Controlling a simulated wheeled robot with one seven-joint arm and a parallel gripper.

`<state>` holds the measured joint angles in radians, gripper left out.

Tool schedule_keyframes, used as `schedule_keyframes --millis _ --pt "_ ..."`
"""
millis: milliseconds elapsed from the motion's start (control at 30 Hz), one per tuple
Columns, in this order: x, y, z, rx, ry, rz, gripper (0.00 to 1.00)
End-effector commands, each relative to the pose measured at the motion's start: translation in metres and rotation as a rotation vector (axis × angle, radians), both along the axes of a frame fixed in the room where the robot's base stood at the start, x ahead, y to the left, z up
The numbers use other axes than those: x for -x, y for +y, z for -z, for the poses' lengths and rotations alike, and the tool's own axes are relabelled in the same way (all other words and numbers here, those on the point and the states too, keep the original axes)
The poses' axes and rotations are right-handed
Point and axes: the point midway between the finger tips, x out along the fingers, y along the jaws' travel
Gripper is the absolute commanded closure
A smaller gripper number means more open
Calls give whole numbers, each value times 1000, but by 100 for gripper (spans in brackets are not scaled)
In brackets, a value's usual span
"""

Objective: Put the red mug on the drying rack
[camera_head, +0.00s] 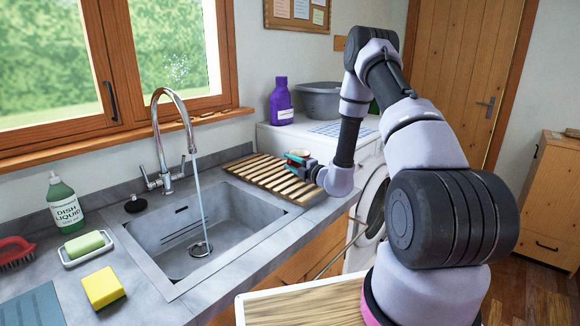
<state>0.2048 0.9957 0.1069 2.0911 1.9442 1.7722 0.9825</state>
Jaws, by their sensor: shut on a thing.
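The drying rack (250,171) is a wooden slatted rack lying on the counter just right of the sink. My gripper (297,161) is over the rack's right part, at the end of my arm. It is shut on the red mug (299,153), which shows only as a small reddish shape with a pale rim, largely hidden by the gripper. I cannot tell whether the mug touches the slats or is held just above them. The left slats of the rack are bare.
The sink (225,225) has water running from its tap (160,125). Dish liquid (64,203), a soap dish (88,252) and a yellow sponge (103,287) stand left of it. Behind the rack, a purple bottle (281,103) and grey basin (319,100) stand on a white machine.

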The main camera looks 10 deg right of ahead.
Motion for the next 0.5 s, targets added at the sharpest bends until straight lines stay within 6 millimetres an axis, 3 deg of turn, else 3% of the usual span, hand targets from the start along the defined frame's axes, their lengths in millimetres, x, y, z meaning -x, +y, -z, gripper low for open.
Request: schedule_keyframes --millis 67,433,467,500 --pt "0 0 9 0 0 0 100" --pt "0 0 13 0 -1 1 100" --pt "0 0 13 0 -1 1 48" --pt "0 0 13 0 -1 1 33"
